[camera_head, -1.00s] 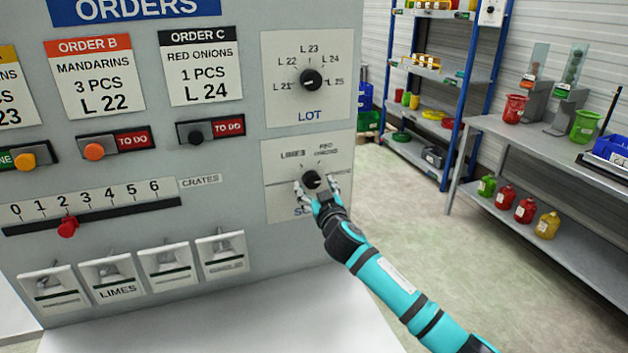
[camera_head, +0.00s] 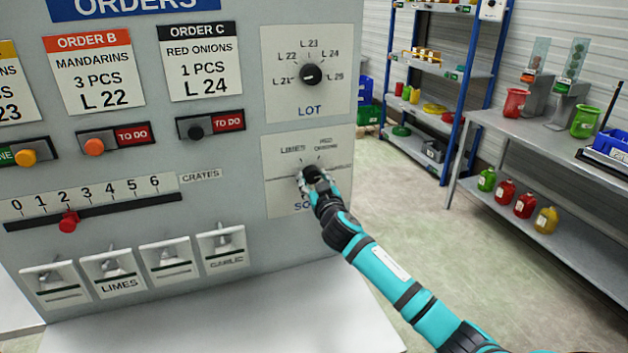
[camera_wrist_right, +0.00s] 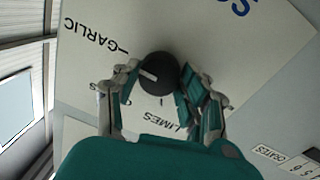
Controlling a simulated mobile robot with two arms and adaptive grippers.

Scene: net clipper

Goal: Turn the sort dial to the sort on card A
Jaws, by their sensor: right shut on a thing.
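The black sort dial (camera_head: 312,172) sits on the lower right white plate of the panel, mostly covered by my right gripper (camera_head: 315,182). The wrist view shows the dial (camera_wrist_right: 158,74) between the fingers of my right gripper (camera_wrist_right: 160,84), which is shut on it. Its white mark points to the left in that view, roughly toward the GARLIC side; the exact setting is hard to tell. LIMES and a red onions label show above the dial in the head view. My left gripper is out of view.
The lot dial (camera_head: 311,75) is just above the sort dial. A red slider (camera_head: 69,221) on the crates scale and several toggle switches are to the left. A white ledge (camera_head: 230,315) juts out below. Shelves and a grey bench (camera_head: 540,135) stand farther right.

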